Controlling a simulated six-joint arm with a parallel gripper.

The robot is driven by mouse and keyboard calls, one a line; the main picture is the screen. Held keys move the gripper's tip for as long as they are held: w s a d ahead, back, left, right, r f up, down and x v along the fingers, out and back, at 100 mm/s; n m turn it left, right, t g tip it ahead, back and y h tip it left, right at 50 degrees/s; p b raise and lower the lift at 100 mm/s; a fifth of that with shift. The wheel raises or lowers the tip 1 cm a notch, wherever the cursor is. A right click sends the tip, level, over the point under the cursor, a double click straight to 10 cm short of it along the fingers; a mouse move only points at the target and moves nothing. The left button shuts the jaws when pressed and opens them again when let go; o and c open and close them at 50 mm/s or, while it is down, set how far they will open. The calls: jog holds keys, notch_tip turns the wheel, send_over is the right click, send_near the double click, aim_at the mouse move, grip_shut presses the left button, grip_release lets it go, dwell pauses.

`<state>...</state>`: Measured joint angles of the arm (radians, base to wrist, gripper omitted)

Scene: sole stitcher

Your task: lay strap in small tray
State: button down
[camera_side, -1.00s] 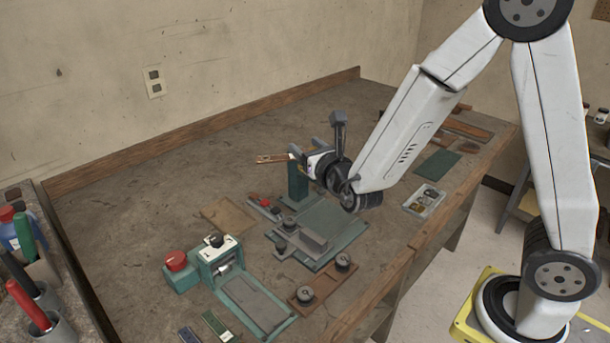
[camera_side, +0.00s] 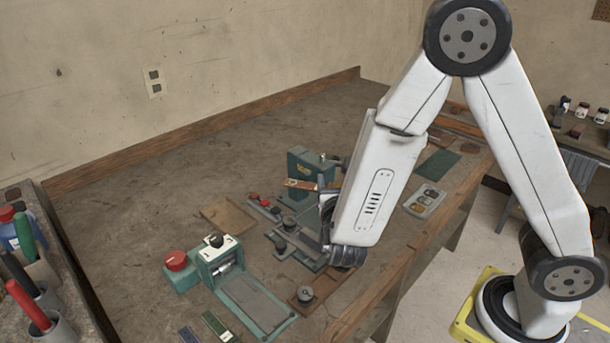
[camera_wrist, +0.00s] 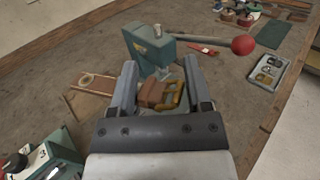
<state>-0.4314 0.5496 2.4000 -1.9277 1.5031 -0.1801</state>
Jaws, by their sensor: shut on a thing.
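My gripper (camera_wrist: 160,84) is shut on the strap (camera_wrist: 151,93), a brown leather piece with a yellow metal buckle between the fingers in the wrist view. In the side view the strap (camera_side: 299,184) sticks out left of my wrist, in front of the green machine. My own arm hides most of the fingers there. A small grey tray (camera_side: 416,212) holding several small brown and yellowish pieces lies near the bench's right edge. It also shows at the right in the wrist view (camera_wrist: 262,87). The strap is apart from this tray.
The green machine (camera_side: 304,165) stands close to the strap; a lever with a red ball (camera_wrist: 243,45) shows in the wrist view. A teal press with a red knob (camera_side: 176,261) is at front left. A tan board (camera_side: 228,216) lies flat.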

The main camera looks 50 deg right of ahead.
jog(key=s+f+m+g+h, duration=0.2)
jog(key=s+g, duration=0.4)
jog(key=s, duration=0.3)
jog(key=m+h, duration=0.1)
jog(key=m, duration=0.1)
jog(key=shift+s+a+f+m+h, duration=0.15)
jog(key=shift+s+f+m+h, duration=0.15)
jog(key=shift+s+h, duration=0.1)
jog(key=shift+w, duration=0.1)
send_over(316, 234)
jog(key=s, duration=0.2)
notch_tip(316, 234, down, 8)
jog(key=shift+r, duration=0.2)
jog(key=shift+w+f, duration=0.5)
jog(key=shift+w+f, duration=0.5)
jog(key=shift+f, duration=1.5)
jog(key=shift+f, duration=0.1)
